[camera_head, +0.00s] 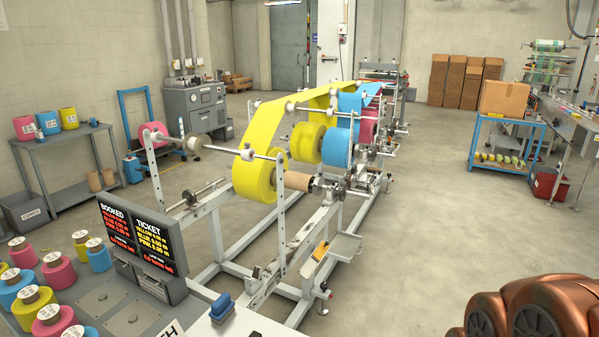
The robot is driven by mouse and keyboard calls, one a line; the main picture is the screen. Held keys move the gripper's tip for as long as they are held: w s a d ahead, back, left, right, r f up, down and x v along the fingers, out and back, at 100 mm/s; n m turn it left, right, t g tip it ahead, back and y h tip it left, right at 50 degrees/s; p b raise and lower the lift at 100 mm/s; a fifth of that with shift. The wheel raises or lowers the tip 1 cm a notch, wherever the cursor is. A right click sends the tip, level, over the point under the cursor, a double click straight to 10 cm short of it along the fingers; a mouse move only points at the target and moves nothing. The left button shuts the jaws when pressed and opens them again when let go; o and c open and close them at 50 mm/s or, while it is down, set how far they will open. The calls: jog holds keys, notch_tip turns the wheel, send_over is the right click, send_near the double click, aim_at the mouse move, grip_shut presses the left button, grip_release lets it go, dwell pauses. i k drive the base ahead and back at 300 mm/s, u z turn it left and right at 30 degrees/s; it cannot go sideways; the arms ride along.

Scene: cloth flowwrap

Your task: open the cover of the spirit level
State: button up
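I cannot clearly make out the spirit level or its cover. A small yellow-orange block (320,251) lies on the frame of the roll machine, beside a grey metal tray (346,246). It is too small for me to tell what it is. My gripper is not in view. Copper-coloured rounded parts at the lower right look like part of my own arm.
The roll machine (223,253) with yellow, blue and pink rolls fills the middle. A near table at the lower left bears spools, a sign box (143,243) and a blue object (222,306). A blue cart (541,137) stands right. The floor (425,225) between is clear.

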aim_at(320, 252)
jog(key=u, duration=0.1)
jog(key=i, duration=0.2)
jog(key=z, duration=0.95)
jog(key=i, duration=2.1)
jog(key=u, duration=2.75)
jog(key=i, duration=0.95)
jog(key=z, duration=1.4)
